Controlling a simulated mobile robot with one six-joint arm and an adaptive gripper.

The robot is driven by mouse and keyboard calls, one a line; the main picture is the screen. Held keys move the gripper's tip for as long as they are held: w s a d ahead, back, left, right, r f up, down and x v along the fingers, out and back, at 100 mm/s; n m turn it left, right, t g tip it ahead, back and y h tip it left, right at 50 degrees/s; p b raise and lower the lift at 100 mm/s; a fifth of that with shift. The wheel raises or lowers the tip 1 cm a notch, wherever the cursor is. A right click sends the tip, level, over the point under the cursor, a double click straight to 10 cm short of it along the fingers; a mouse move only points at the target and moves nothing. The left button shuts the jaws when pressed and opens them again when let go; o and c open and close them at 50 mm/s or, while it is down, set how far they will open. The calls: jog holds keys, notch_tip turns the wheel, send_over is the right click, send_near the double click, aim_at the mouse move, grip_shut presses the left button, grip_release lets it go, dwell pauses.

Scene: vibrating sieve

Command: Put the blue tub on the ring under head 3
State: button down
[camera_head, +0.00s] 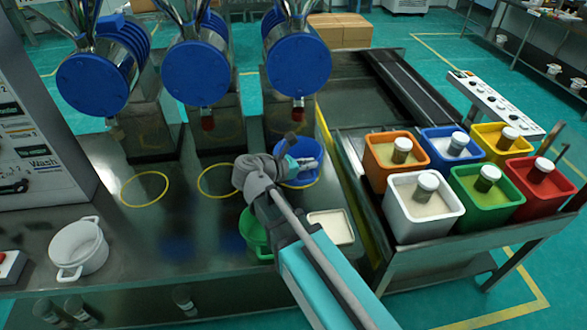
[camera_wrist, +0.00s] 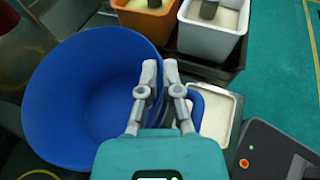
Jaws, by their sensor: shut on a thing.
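The blue tub (camera_head: 283,155) is below the rightmost of three blue-ended heads (camera_head: 299,67), which I take as head 3. In the wrist view the tub (camera_wrist: 85,95) is large, open at the top and looks empty. My gripper (camera_head: 297,150) is shut on the tub's right side, at its wall or handle; the fingers (camera_wrist: 161,78) show there in the wrist view. Yellow rings lie under the left head (camera_head: 145,204) and the middle head (camera_head: 203,190). The ring under the right head is mostly or wholly hidden by the tub and arm. I cannot tell whether the tub touches the table.
A white pot (camera_head: 80,250) stands at the front left and a green tub (camera_head: 254,232) beside my arm. A cream-filled tray (camera_head: 331,228) lies right of it. Several coloured bins, including a white bin (camera_head: 424,222), fill the right-hand stand. Table front centre is clear.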

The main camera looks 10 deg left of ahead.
aim_at(304, 157)
jog(key=shift+w+a, duration=0.1)
jog(key=shift+w, duration=0.1)
jog(key=shift+s+a, duration=0.1)
jog(key=shift+a, duration=0.05)
jog(key=shift+s+a+r+m+g+p, duration=0.15)
jog(key=shift+s+a, duration=0.1)
jog(key=shift+a, duration=0.4)
jog(key=shift+s+a+r+m+g+p, duration=0.15)
jog(key=shift+s+a, duration=0.1)
jog(key=shift+a, duration=0.4)
jog(key=shift+f, duration=0.1)
jog(key=w+f+b, duration=0.1)
jog(key=w, duration=0.2)
jog(key=w+f+b, duration=0.2)
jog(key=w, duration=0.1)
jog(key=w+d+f+b, duration=0.1)
jog(key=w, duration=0.2)
jog(key=shift+w+f, duration=0.15)
jog(key=shift+f, duration=0.05)
jog(key=w+f+b, duration=0.2)
jog(key=b, duration=0.1)
jog(key=w+f+b, duration=0.1)
jog(key=f, duration=0.1)
jog(key=shift+d, duration=0.3)
jog(key=shift+w+d+f+b, duration=0.1)
jog(key=shift+w+f+b, duration=0.3)
jog(key=shift+b, duration=0.15)
jog(key=shift+r, duration=0.1)
